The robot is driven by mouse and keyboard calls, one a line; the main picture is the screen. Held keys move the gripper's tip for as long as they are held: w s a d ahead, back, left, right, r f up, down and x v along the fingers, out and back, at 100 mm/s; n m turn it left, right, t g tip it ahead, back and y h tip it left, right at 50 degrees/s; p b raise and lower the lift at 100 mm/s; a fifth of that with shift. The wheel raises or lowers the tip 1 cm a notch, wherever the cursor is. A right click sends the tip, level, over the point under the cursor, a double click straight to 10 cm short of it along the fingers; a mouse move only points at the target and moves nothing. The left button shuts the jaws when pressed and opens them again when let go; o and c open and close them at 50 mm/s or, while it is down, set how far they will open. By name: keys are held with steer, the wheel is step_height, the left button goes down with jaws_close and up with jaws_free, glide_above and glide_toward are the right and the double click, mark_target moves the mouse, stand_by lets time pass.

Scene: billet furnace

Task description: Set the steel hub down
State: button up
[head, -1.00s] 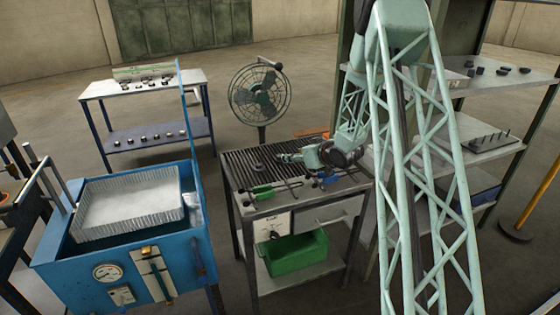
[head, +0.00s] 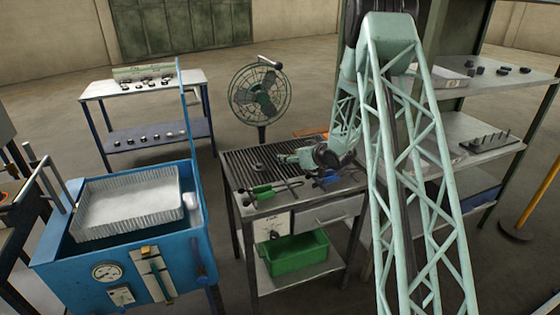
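My gripper (head: 286,159) is low over the slatted top of the middle bench (head: 236,158), pointing left, near the bench's middle. It is small here and partly merged with my pale green wrist, so I cannot see whether its fingers are open or shut. I cannot make out the steel hub clearly, either in the gripper or on the slats. A small dark spot lies on the slats just left of the gripper, too small to identify.
Green-handled tongs (head: 263,191) lie along the bench's front edge. A fan (head: 258,94) stands behind it and a green bin (head: 296,254) sits on its lower shelf. A blue tank (head: 120,262) with a light basket (head: 130,200) is left; shelving (head: 480,130) is right.

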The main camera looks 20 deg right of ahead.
steer(key=shift+x, duration=2.4)
steer(key=shift+w, duration=0.15)
steer(key=shift+b+x, duration=0.7)
steer(key=shift+x, duration=1.8)
steer(key=shift+c, duration=0.7)
steer(key=c, duration=1.2)
steer(key=shift+o, duration=0.2)
steer(key=shift+r, duration=0.25)
steer(key=shift+r+p, duration=0.45)
steer(key=shift+r, duration=1.2)
steer(key=s+a, duration=0.1)
steer(key=s, duration=0.4)
steer(key=s+a+r, duration=0.1)
steer(key=s, duration=0.4)
steer(key=s+a+p, duration=0.1)
steer(key=s+a, duration=0.1)
steer(key=s, duration=0.3)
steer(key=shift+s+r, duration=0.15)
steer(key=shift+s, duration=0.1)
